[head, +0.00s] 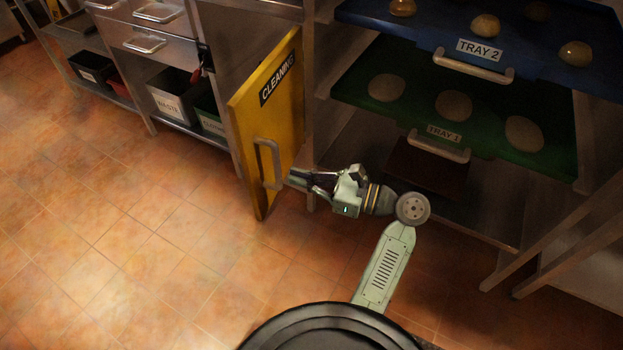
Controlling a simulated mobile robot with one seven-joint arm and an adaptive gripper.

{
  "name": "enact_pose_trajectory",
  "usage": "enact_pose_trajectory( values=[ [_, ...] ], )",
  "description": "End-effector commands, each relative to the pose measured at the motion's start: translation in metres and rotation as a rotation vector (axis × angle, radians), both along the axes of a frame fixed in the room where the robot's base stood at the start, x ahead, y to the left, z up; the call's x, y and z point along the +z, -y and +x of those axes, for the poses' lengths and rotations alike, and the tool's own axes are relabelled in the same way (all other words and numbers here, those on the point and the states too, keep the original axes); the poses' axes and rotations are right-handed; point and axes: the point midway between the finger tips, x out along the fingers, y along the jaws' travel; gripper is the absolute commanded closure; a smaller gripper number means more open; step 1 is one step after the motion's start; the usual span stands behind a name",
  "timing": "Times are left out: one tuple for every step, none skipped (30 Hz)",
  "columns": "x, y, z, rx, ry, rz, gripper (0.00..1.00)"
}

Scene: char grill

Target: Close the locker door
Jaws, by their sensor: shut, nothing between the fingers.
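The locker door (285,125) is a yellow panel with a black "CLEANING" label and a grey bar handle (268,160). It stands upright in the middle of the head view, left of the tray rack, and juts out from the row of units, so it looks open. My gripper (292,180) is just right of the door's lower half, at about handle height, pointing left toward it. Its fingers are shut and hold nothing. I cannot tell whether the fingertips touch the door. The locker's inside is hidden behind the door.
The tray rack stands at right, with blue tray 2 (560,75) above green tray 1 (350,92), both carrying round pieces. A steel drawer counter (165,45) with bins (172,97) below is at left. The tiled floor (150,240) in front is clear.

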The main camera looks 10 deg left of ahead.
Motion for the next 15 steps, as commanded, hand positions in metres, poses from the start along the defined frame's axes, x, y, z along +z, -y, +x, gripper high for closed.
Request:
enact_pose_trajectory(
  values=[
    [0.001, -0.012, 0.001, 0.004, -0.001, 0.0, 1.0],
    [0.0, -0.019, 0.002, 0.005, -0.001, -0.001, 1.0],
    [0.0, -0.027, 0.003, 0.004, -0.001, -0.001, 1.0],
    [0.0, -0.033, 0.005, 0.004, -0.001, -0.001, 1.0],
    [0.0, -0.04, 0.006, 0.003, -0.001, -0.001, 1.0],
    [0.0, -0.047, 0.007, 0.004, -0.001, -0.001, 1.0],
    [0.001, -0.052, 0.009, 0.003, -0.001, -0.001, 1.0],
    [0.001, -0.057, 0.01, 0.003, -0.001, -0.001, 1.0],
    [0.001, -0.063, 0.011, 0.002, 0.0, -0.001, 1.0],
    [0.0, -0.067, 0.011, 0.002, 0.0, -0.002, 1.0],
    [0.0, -0.071, 0.012, 0.002, 0.0, -0.001, 1.0],
    [0.001, -0.075, 0.013, 0.001, 0.001, 0.0, 1.0],
    [0.0, -0.078, 0.014, 0.001, 0.001, -0.001, 1.0],
    [0.0, -0.08, 0.014, 0.001, 0.001, -0.001, 1.0],
    [0.0, -0.082, 0.015, 0.0, 0.001, -0.001, 1.0]
  ],
)
